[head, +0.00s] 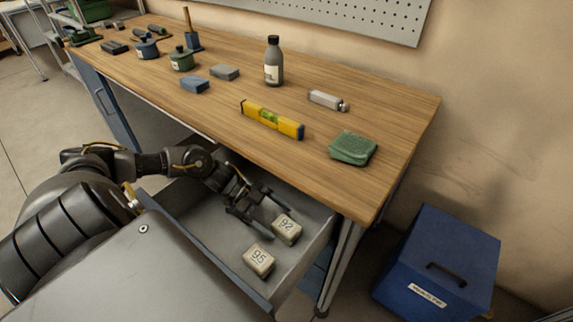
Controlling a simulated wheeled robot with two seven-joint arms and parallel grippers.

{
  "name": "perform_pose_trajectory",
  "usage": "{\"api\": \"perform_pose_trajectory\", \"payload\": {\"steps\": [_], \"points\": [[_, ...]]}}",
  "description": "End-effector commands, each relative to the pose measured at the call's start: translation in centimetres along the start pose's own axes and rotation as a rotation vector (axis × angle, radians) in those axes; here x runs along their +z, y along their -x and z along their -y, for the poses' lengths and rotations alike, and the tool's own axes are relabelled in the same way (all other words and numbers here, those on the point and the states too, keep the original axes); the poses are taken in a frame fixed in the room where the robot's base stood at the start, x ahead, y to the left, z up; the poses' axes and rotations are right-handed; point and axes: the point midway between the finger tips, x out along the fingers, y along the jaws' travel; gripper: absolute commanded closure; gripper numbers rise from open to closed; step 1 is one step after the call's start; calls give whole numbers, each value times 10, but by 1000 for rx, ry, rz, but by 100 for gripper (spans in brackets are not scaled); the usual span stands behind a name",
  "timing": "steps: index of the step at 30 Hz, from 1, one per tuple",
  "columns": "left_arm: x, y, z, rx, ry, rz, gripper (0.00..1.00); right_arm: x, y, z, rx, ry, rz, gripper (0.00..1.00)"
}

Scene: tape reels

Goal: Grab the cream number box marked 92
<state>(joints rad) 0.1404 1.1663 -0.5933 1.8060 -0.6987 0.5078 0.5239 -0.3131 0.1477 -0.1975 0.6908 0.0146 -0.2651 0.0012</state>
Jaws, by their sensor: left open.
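The cream number box marked 92 (287,229) lies in the open drawer (215,245) below the workbench. A second cream box, marked 95 (259,261), lies nearer to me and slightly to the left in the same drawer. My left gripper (263,212) reaches down into the drawer, just behind and to the left of the box marked 92. Its fingers are open, and I see nothing between them. I cannot tell whether a finger touches the box. My right gripper is not in view.
The drawer walls surround the boxes, and the wooden bench top (225,110) overhangs its back. On the bench are a yellow level (272,119), a green cloth (353,148), a grey bottle (273,62) and several tools. A blue bin (437,262) stands on the floor at the right.

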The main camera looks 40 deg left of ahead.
Motion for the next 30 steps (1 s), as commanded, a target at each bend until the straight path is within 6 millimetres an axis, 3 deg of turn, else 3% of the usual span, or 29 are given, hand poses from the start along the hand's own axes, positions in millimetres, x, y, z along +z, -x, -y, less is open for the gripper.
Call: {"api": "perform_pose_trajectory", "payload": {"steps": [6,13,26,30], "points": [[-1,-22,0,-1,0,0,19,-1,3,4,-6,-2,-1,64],[0,-23,0,-1,0,2,19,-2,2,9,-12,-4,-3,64],[0,-23,0,0,0,2,74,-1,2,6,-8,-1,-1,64],[0,-23,0,-1,0,2,77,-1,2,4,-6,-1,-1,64]]}}
